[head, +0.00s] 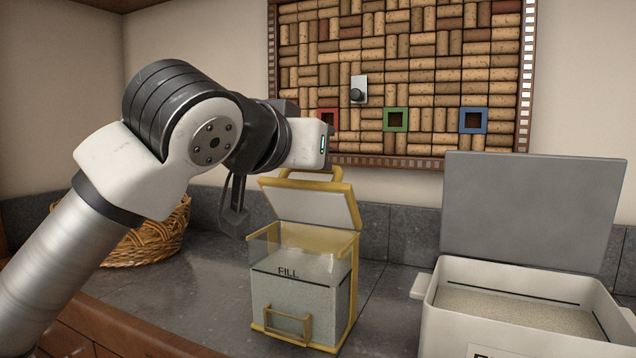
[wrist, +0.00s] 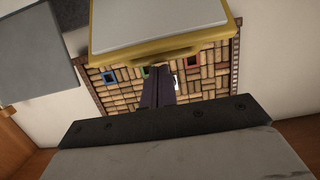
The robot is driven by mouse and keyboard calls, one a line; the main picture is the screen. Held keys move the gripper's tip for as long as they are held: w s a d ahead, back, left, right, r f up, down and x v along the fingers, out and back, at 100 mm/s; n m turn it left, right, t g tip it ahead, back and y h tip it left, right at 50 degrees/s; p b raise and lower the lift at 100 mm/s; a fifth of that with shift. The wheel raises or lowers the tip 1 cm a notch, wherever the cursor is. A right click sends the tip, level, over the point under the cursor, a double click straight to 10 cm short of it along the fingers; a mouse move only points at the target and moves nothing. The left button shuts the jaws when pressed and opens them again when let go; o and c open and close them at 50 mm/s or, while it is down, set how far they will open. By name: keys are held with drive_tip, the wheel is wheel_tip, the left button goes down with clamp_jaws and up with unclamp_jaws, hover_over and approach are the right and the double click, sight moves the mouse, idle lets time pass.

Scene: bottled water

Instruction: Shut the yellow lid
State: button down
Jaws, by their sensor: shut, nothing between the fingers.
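The yellow-framed lid (head: 310,203) of the clear bin stands raised and tilted above the bin's back. Its pale panel, yellow rim and handle (head: 325,172) show. The bin (head: 300,295) is marked FILL and holds pale grains. In the wrist view, which is upside down, the yellow rim (wrist: 120,50) and handle cross the top of the picture. My gripper (wrist: 158,75) is shut and empty, its dark fingers pointing toward the cork board close to the lid's handle. Whether they touch the handle is unclear. In the head view the fingers are hidden behind my wrist.
A white box (head: 437,332) with its grey lid (head: 530,208) raised stands to the right. A wicker basket (head: 150,245) is behind my arm at left. The cork board (head: 430,75) hangs on the wall behind. Dark counter (head: 385,300) lies bare between bin and box.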

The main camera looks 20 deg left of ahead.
sight(316, 172)
drive_tip(key=s+f+t+b, duration=0.3)
drive_tip(key=b, duration=0.4)
drive_tip(key=shift+s+f+t, duration=0.15)
drive_tip(key=shift+f+t, duration=0.05)
drive_tip(key=shift+t, duration=0.2)
drive_tip(key=shift+s+a+f+t+b, duration=0.1)
drive_tip(key=shift+s+f+t+b, duration=0.7)
drive_tip(key=shift+b, duration=1.2)
drive_tip(key=shift+s+f+t+b, duration=0.45)
drive_tip(key=shift+s+t+b, duration=0.4)
drive_tip(key=shift+b, duration=1.15)
drive_tip(key=shift+w, duration=0.15)
